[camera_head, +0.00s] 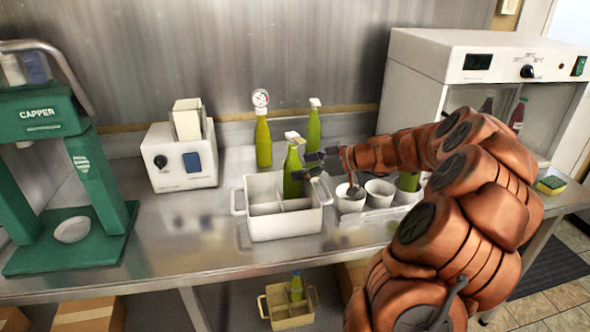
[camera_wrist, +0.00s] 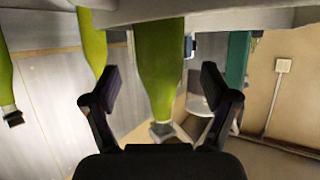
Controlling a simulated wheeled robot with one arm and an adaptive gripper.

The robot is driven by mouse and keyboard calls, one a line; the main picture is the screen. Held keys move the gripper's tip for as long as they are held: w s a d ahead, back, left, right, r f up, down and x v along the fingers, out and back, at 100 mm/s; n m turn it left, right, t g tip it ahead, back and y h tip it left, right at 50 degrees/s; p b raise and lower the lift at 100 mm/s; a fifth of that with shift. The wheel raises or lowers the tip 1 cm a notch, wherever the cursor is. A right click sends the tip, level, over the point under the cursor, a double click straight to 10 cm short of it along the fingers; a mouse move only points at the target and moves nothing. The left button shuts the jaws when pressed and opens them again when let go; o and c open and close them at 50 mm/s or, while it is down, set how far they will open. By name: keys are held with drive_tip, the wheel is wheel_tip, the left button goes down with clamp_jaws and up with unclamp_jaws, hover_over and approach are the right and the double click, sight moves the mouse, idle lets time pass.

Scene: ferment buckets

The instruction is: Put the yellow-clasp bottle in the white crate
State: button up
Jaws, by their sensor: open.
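The white crate (camera_head: 270,226) stands on the steel bench and has divided compartments. A green bottle (camera_head: 293,172) with a pale, slightly yellowish clasp top (camera_head: 293,137) stands upright in it, toward the back; its base is hidden by the crate walls. My gripper (camera_head: 308,164) is open at the right of this bottle, at upper-body height. In the wrist view, where things appear upside down, the bottle (camera_wrist: 158,65) rises between the two spread fingers (camera_wrist: 160,95), with a visible gap on each side. The crate's edge (camera_wrist: 230,20) covers its lower part.
A gauge-topped green bottle (camera_head: 263,142) and a white-topped one (camera_head: 314,128) stand behind the crate. Pale cups (camera_head: 379,192) are at its right, below my arm. A white box device (camera_head: 184,160) and green capper (camera_head: 45,125) stand left. Bench is clear between capper and crate.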

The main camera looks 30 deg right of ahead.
drive_tip(key=b+v, duration=0.1)
drive_tip(key=v, duration=0.7)
drive_tip(key=shift+s+d, duration=0.3)
drive_tip(key=a+g, duration=0.1)
drive_tip(key=a, duration=0.4)
drive_tip(key=a+g+y, duration=0.1)
drive_tip(key=a+g, duration=0.1)
drive_tip(key=a, duration=0.3)
drive_tip(key=a+g, duration=0.1)
drive_tip(key=a, duration=0.5)
drive_tip(key=shift+s+a+f+g+y, duration=0.1)
drive_tip(key=shift+s+f+g+y, duration=0.2)
drive_tip(key=shift+f, duration=0.1)
drive_tip(key=s+a+f+m+g+h, duration=0.1)
drive_tip(key=s+a+f+g+h, duration=0.2)
drive_tip(key=s+a, duration=0.55)
drive_tip(key=s+a+f+m+g+h, duration=0.15)
drive_tip(key=s+a+f+g, duration=0.25)
drive_tip(key=s+a, duration=0.45)
drive_tip(key=s+d+f+m+h, duration=0.1)
drive_tip(key=s+m+h, duration=0.1)
drive_tip(key=s, duration=0.3)
drive_tip(key=s+d+f+m+g+h, duration=0.1)
drive_tip(key=s+d+f+m+h, duration=0.1)
drive_tip(key=s, duration=0.4)
drive_tip(key=shift+f, duration=0.25)
